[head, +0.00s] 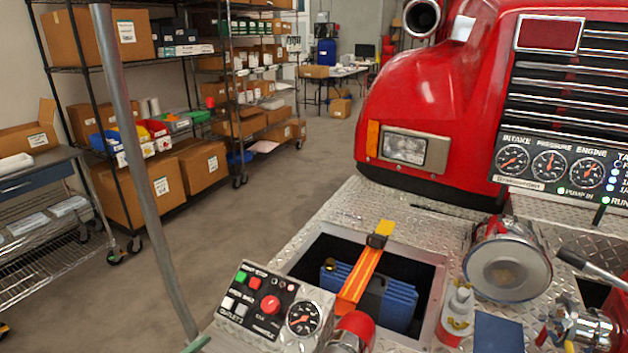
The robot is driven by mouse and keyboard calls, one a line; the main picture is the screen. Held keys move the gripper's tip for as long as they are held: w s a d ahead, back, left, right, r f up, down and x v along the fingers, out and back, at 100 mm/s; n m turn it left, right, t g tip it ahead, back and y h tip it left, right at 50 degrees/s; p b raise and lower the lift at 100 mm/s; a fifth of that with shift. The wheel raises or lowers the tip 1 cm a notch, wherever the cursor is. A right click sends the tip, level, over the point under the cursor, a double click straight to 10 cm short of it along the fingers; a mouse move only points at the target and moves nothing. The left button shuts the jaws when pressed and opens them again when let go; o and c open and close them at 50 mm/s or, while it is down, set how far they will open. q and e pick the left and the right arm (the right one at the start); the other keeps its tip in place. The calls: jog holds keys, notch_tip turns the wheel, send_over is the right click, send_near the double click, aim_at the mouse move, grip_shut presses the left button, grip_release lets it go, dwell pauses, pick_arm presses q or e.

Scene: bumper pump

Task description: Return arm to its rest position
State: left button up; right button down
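Neither of my grippers shows in the head view, and I cannot make out either arm. The red fire truck bumper has a diamond-plate deck (350,205) with an open recessed compartment (431,262). Folded blue hose (401,302) sits in the compartment. An orange strap with a black buckle (362,278) lies across the hose and over the compartment's far rim. A control panel (257,308) with buttons, a red knob and a gauge stands at the compartment's near left.
A large capped pipe fitting (507,262), a small white and red bottle (458,310) and a dark blue flat item (498,333) are right of the compartment. A grey pole (140,170) rises at left. Loaded shelves (130,110) stand behind it; floor between is clear.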

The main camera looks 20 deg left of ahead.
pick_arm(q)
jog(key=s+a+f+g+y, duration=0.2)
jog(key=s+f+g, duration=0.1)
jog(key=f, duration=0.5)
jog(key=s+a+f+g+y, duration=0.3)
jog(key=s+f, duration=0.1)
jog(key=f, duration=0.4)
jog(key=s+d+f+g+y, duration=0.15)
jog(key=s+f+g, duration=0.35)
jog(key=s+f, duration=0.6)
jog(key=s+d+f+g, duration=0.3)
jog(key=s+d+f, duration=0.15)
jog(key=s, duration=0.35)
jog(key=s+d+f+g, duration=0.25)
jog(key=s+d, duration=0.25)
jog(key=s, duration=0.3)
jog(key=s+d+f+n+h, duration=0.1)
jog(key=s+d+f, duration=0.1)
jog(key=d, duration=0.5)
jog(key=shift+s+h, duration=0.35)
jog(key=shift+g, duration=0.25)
